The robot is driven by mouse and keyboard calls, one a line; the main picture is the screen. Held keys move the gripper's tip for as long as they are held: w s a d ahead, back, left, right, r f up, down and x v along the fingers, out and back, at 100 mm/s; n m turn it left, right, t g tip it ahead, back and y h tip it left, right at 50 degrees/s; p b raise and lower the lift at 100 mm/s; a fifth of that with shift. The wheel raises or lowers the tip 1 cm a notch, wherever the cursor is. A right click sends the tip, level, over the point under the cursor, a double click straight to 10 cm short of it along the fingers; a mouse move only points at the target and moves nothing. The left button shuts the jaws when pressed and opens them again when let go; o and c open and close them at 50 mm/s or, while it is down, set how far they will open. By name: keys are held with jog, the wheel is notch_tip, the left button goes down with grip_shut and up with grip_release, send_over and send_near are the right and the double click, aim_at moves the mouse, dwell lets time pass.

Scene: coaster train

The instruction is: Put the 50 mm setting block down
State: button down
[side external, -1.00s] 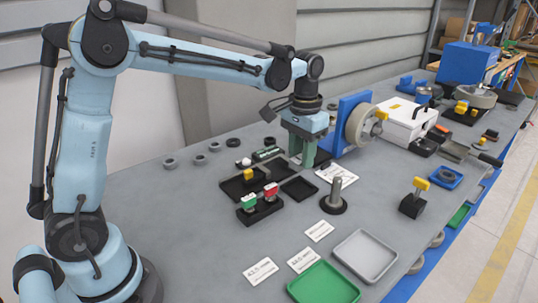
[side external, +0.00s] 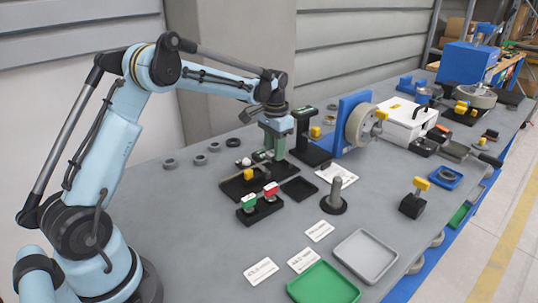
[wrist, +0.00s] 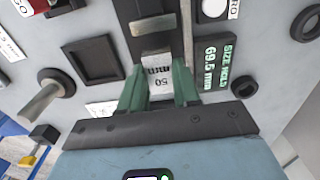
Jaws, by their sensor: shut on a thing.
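The 50 mm setting block (wrist: 158,72) is a pale block with "50 mm" printed on its face. In the wrist view it sits between the two green fingers of my gripper (wrist: 158,88), which is shut on it. In the side external view my gripper (side external: 273,157) points down over the back end of a black tray (side external: 234,187). The fingers hide the block there. The tray's dark channel (wrist: 129,12) lies just beyond the block in the wrist view. I cannot tell whether the block touches the tray.
A display (wrist: 213,65) reading "SIZE HELD 69.5 mm" stands close beside the fingers. An empty square black tray (side external: 299,188) lies to the right. A tall black stand (side external: 306,132) rises behind it. A base with green and red blocks (side external: 260,207) is in front.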

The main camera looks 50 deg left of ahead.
jog(key=shift+f, duration=1.95)
jog(key=c, duration=1.1)
grip_release()
jog(key=shift+f, duration=0.15)
